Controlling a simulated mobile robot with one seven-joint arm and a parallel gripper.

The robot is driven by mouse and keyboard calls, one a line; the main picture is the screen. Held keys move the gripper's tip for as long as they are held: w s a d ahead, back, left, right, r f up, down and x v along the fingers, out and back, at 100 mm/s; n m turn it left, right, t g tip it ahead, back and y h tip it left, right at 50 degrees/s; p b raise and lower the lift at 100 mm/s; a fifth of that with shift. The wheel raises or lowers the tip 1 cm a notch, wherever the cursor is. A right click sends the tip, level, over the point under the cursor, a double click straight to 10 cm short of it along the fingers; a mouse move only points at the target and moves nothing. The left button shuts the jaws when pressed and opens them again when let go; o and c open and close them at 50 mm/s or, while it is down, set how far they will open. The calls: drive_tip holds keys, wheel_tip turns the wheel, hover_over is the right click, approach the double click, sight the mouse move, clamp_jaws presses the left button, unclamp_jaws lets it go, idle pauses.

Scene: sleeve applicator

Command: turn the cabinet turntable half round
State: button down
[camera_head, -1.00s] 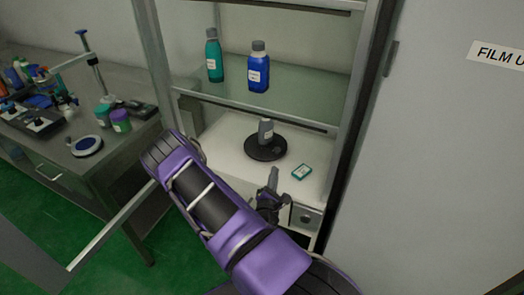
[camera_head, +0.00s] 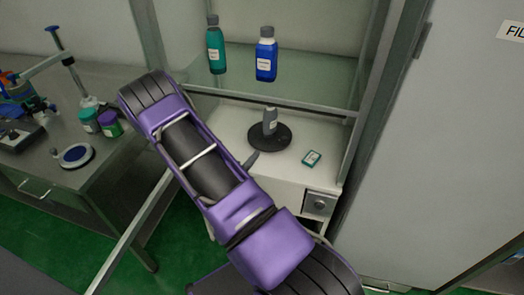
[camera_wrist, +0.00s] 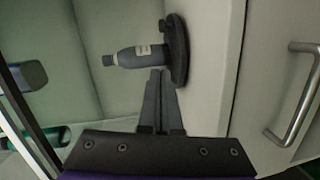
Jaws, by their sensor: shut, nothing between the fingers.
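The cabinet turntable (camera_head: 274,145) is a round black disc on the white lower shelf. A grey bottle (camera_head: 270,122) with a label stands upright on it. In the wrist view the turntable (camera_wrist: 178,48) appears edge-on and the bottle (camera_wrist: 135,57) lies sideways in the picture. My gripper (camera_wrist: 160,74) is shut and empty, its fingertips close to the disc's rim and the bottle's side. In the head view only the tip of my gripper (camera_head: 251,159) shows, at the disc's front left edge; my arm hides the rest. I cannot tell whether it touches the disc.
A small teal box (camera_head: 312,158) lies right of the turntable. A green bottle (camera_head: 215,50) and a blue bottle (camera_head: 266,60) stand on the glass shelf above. The cabinet's right post (camera_head: 368,90) bounds the opening.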

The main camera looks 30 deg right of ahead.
sight(275, 149)
drive_tip(key=x, duration=0.8)
drive_tip(key=shift+w+d, duration=0.1)
drive_tip(key=shift+d, duration=0.25)
drive_tip(key=shift+d+f+p, duration=0.15)
drive_tip(key=shift+d, duration=0.45)
drive_tip(key=shift+d+f+p, duration=0.15)
drive_tip(key=shift+d, duration=0.45)
drive_tip(key=shift+s+d+f, duration=0.15)
drive_tip(key=shift+s+d, duration=0.25)
drive_tip(key=shift+d, duration=0.35)
